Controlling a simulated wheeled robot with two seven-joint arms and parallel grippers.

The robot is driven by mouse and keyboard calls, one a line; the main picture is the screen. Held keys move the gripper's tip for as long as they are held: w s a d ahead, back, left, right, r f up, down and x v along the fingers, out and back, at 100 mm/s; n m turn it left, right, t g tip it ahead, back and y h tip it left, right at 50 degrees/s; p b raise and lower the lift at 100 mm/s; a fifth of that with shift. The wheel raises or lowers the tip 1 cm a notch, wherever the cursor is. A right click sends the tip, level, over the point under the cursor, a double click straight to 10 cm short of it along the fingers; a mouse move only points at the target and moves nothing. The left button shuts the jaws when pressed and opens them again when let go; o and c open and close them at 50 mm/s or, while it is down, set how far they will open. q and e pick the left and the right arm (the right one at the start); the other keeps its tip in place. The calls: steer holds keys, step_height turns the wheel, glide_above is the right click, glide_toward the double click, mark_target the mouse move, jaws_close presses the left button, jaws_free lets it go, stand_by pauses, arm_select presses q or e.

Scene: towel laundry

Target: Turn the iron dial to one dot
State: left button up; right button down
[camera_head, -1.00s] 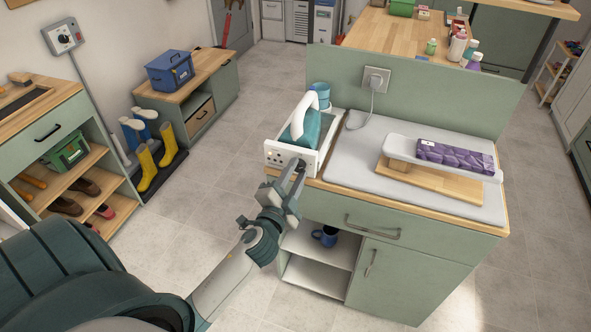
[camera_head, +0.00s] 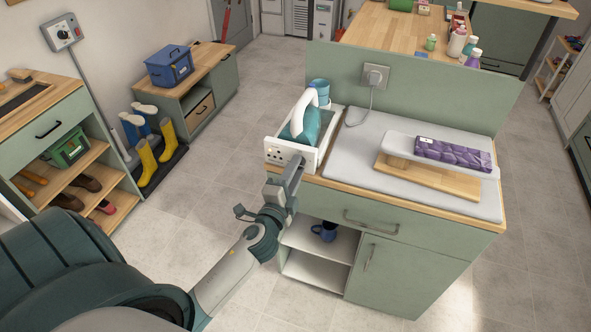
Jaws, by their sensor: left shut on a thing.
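The teal iron (camera_head: 312,122) with a white handle sits in a white holder (camera_head: 272,152) at the left end of the counter. The holder's front panel carries small dark marks. My left gripper (camera_head: 296,164) reaches up from the lower left to the right part of that panel. Its fingers are shut on the dial, seen nearly edge-on. The dial is hidden behind the fingers, so its setting cannot be read. My right gripper is out of view.
The counter holds a grey ironing mat (camera_head: 362,150) and a sleeve board (camera_head: 402,148) with a folded purple towel (camera_head: 452,154). A wall socket (camera_head: 375,76) with a cord is on the green back panel.

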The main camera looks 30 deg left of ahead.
arm_select(q)
steer(key=o, duration=1)
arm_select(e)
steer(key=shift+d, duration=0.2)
arm_select(q)
steer(key=shift+s, duration=0.15)
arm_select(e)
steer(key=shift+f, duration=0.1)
arm_select(q)
steer(key=b+v, duration=0.5)
steer(key=v, duration=1.2)
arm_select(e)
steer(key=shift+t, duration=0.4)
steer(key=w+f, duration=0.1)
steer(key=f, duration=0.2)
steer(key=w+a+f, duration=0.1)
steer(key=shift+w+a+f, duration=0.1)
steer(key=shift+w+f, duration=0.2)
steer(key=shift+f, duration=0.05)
arm_select(q)
steer(key=shift+f, duration=0.1)
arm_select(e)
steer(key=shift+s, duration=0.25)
